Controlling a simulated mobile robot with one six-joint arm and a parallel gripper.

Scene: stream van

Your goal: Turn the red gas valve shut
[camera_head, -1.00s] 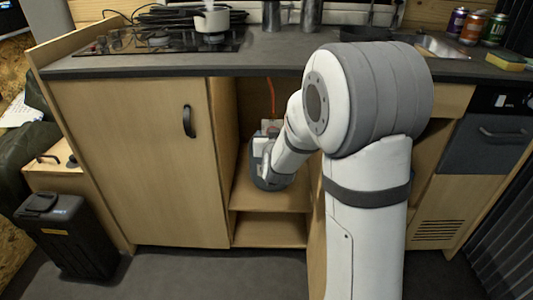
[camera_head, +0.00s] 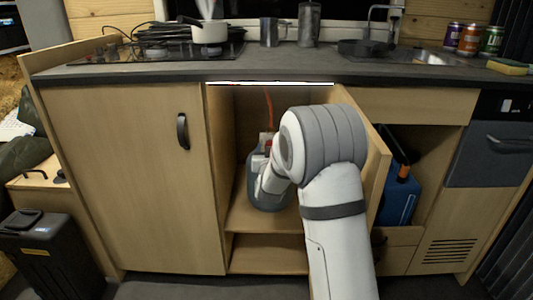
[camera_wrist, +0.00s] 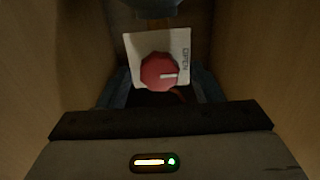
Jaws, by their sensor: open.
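The red valve knob (camera_wrist: 160,72) sits on a pale square plate (camera_wrist: 140,46) marked OPEN at its right. The knob's white pointer line points right, toward that word. In the wrist view my gripper (camera_wrist: 162,90) faces the knob, with dark finger shapes apart on either side and nothing held. Whether they touch the knob I cannot tell. In the head view the grey gas bottle (camera_head: 254,190) stands in the open cupboard, partly behind my wrist.
Cupboard walls stand close on both sides, and its open door (camera_head: 375,175) is right of my arm. An orange-red hose (camera_head: 269,108) runs up from the bottle. The counter (camera_head: 180,72) is overhead. A blue container (camera_head: 400,197) stands beyond the door.

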